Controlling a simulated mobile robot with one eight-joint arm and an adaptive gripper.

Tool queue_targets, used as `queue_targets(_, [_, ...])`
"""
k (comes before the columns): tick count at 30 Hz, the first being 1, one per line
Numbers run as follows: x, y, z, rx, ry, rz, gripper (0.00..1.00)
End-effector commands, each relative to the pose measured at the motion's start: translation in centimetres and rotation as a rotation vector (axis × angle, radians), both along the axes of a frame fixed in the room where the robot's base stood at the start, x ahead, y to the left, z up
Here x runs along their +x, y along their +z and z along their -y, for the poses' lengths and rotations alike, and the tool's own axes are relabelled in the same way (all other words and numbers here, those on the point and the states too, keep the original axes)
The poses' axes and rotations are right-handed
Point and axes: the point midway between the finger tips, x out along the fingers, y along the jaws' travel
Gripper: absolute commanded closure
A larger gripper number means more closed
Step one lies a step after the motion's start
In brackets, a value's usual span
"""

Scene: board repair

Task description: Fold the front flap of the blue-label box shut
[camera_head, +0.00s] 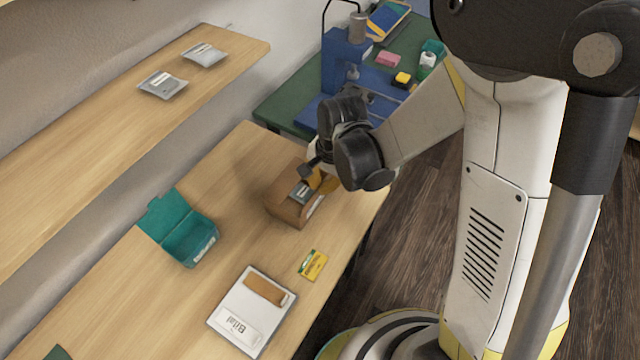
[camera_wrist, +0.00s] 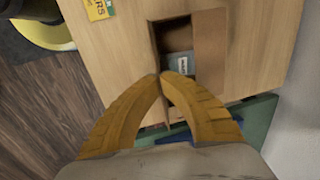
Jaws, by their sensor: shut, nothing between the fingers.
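A brown cardboard box (camera_head: 283,208) stands on the wooden table near its right edge, with a pale label on its right-hand side; I cannot make out a blue colour there. In the wrist view the box (camera_wrist: 210,52) is open at the top, and a grey-blue packet (camera_wrist: 178,63) shows inside. My gripper (camera_head: 318,183) has its orange fingers over the box's right side. In the wrist view the fingertips (camera_wrist: 168,77) meet, empty, at the box opening. The fingers hide part of the box, so the front flap's position and any contact are unclear.
A teal box (camera_head: 190,240) with its lid up stands to the left. A white tray (camera_head: 220,318) and a yellow card (camera_head: 313,265) lie nearer. A shelf (camera_head: 100,130) runs along the wall. A green bench (camera_head: 285,105) with a blue press (camera_head: 343,62) stands behind.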

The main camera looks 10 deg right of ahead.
Motion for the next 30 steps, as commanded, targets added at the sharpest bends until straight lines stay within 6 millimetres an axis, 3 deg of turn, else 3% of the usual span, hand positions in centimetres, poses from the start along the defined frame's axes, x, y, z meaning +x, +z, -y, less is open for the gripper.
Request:
queue_targets(14, [0.3, 0.1, -0.4, -0.06, 0.003, -0.047, 1.0])
queue_targets(30, [1.7, -0.3, -2.2, -0.373, 0.001, -0.292, 1.0])
